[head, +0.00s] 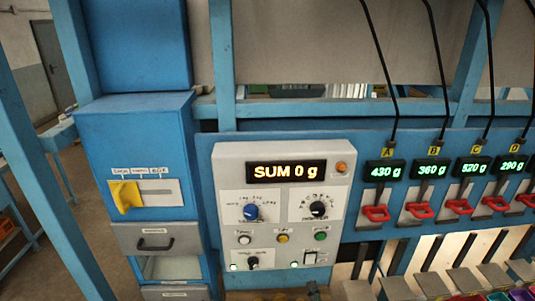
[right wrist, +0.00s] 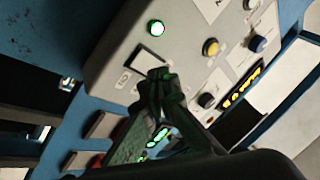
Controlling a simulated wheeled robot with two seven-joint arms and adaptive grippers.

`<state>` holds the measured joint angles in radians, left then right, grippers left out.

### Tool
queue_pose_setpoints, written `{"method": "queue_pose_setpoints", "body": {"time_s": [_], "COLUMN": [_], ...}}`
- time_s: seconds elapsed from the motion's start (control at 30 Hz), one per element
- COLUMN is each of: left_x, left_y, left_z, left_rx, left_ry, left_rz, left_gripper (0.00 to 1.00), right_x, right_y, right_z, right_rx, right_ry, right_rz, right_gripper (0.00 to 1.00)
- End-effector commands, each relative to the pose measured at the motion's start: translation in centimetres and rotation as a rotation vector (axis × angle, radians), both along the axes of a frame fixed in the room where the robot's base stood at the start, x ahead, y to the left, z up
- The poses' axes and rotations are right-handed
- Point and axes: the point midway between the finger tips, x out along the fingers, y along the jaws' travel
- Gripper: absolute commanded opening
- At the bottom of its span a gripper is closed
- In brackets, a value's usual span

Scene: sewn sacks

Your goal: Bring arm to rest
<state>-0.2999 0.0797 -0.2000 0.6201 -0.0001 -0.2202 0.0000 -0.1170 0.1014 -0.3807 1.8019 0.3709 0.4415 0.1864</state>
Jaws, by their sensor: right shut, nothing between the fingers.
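My right gripper (right wrist: 160,78) shows in the right wrist view, dark, with its fingertips together and nothing between them. It points toward the grey control panel (right wrist: 185,60). My left gripper is in neither view.
A blue cabinet (head: 130,150) with a yellow lever (head: 126,197) stands left. Several green readouts (head: 385,171) and red handles (head: 375,213) line the right.

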Motion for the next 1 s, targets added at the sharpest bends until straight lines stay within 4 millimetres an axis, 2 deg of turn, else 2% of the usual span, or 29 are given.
{"method": "queue_pose_setpoints", "body": {"time_s": [0.17, 0.27, 0.37, 0.47, 0.6, 0.77, 1.0], "left_x": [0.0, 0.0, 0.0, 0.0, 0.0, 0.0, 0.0], "left_y": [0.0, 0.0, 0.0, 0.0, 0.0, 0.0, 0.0], "left_z": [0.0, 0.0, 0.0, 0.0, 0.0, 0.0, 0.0], "left_rx": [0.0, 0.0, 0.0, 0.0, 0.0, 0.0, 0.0], "left_ry": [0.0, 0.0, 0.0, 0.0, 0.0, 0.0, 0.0], "left_rz": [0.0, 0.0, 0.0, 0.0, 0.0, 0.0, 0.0], "left_gripper": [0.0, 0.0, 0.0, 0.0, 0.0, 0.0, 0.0], "right_x": [-1.0, -2.6, -5.1, -8.5, -14.4, -20.1, -26.7], "right_y": [-0.7, -1.9, -3.8, -6.2, -10.0, -13.2, -16.5], "right_z": [-5.2, -8.5, -11.8, -14.9, -18.2, -20.0, -20.8], "right_rx": [-0.201, -0.314, -0.425, -0.525, -0.645, -0.723, -0.786], "right_ry": [0.278, 0.445, 0.618, 0.799, 1.047, 1.253, 1.467], "right_rz": [0.019, 0.025, 0.026, 0.025, 0.022, 0.019, 0.016], "right_gripper": [0.0, 0.0, 0.0, 0.0, 0.0, 0.0, 0.0]}}
